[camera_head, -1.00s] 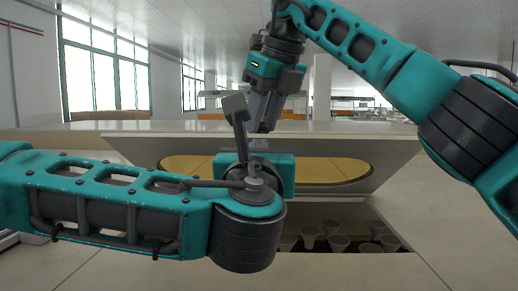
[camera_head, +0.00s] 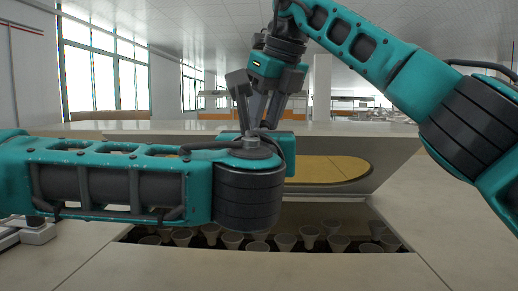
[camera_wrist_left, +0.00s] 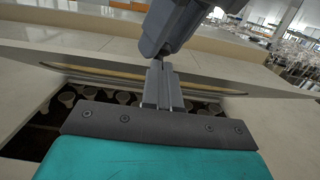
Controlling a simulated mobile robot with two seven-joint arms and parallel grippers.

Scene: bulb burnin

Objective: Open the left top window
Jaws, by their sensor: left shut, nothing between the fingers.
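The window is a pale panel with a yellow oval inset (camera_head: 325,170). It stands tilted up over a dark opening, so it looks at least partly raised. In the left wrist view its lower edge (camera_wrist_left: 220,89) crosses behind the fingers. My left gripper (camera_wrist_left: 162,72) is shut and empty, at or close to that edge; contact is unclear. In the head view my left forearm hides most of this gripper and the panel's left part. My right gripper (camera_head: 268,122) points down above the panel's top middle. Its finger gap is not clear.
Several pale bulbs (camera_head: 286,242) sit in the opening under the panel. A light counter (camera_head: 440,215) surrounds it, clear on the right. My left forearm lies across the front. A light grey object (camera_head: 35,232) stands at the left edge.

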